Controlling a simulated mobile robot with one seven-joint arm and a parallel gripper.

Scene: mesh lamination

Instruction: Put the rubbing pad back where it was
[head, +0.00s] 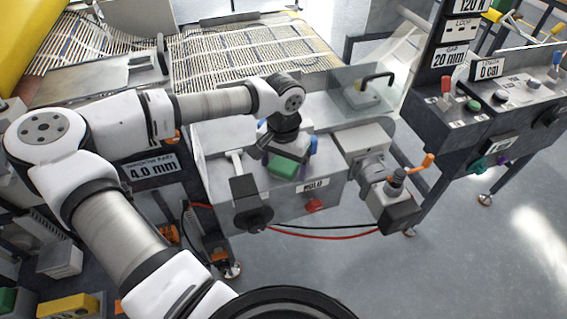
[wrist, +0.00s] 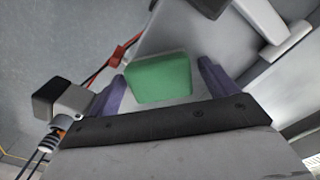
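The rubbing pad looks to be the green block (head: 283,167), which sits at the front of the grey machine box below my wrist. In the wrist view the green block (wrist: 160,78) lies between the two purple fingers. My gripper (head: 288,150) points down over the box's front edge. In the wrist view its fingers (wrist: 162,75) stand wide, with a narrow gap at the left of the block and a clearer gap at the right. It looks open around the block. The block's underside is hidden, so I cannot tell what it rests on.
A crank with an orange handle (head: 420,163) stands to the right. A clear guard with a black handle (head: 377,78) is behind.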

